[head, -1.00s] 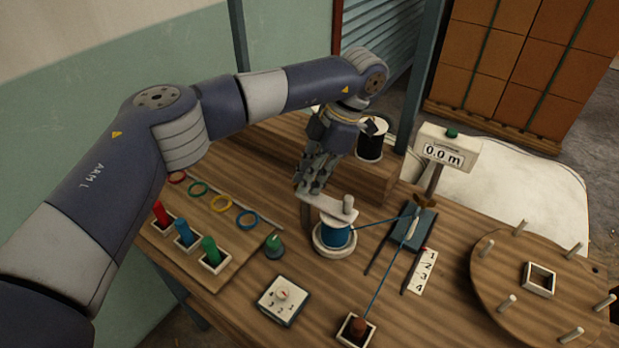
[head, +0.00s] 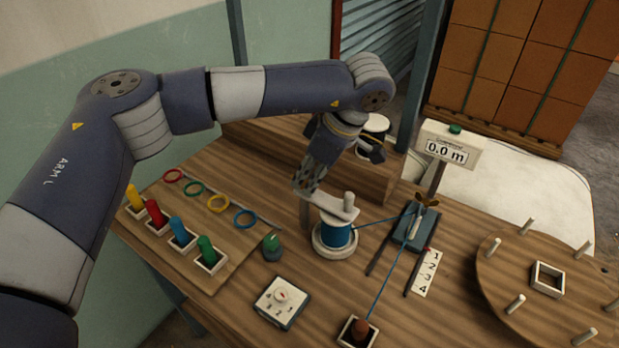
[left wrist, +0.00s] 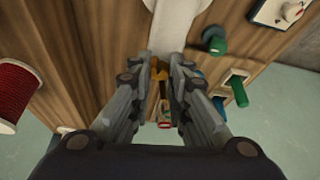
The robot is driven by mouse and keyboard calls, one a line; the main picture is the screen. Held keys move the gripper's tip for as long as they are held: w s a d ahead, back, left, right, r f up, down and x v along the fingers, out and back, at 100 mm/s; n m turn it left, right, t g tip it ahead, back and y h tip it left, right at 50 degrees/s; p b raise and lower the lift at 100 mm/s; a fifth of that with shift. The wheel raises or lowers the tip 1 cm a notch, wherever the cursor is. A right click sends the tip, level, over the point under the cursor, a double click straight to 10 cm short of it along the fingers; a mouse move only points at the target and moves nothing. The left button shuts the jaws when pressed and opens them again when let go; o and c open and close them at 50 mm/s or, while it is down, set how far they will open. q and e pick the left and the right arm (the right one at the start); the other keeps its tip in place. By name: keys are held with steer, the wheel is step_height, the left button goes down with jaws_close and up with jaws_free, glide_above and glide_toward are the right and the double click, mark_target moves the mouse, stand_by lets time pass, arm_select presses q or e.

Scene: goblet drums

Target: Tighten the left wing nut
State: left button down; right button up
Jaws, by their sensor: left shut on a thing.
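My left gripper (head: 308,183) is above the left end of the pale bracket (head: 332,205) over the blue spool (head: 336,236). In the left wrist view its fingers (left wrist: 160,72) are closed in on a brass-coloured piece, the left wing nut (left wrist: 157,68), at the end of the bracket (left wrist: 176,25). The fingers hide most of the nut, and in the head view it is hidden. My right gripper is not in view.
The length display (head: 449,150), dial box (head: 281,299) and round pegged board (head: 515,262) stand around.

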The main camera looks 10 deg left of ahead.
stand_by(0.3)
arm_select(q)
steer(key=c, duration=1.5)
jaws_free()
steer(key=v, duration=1.2)
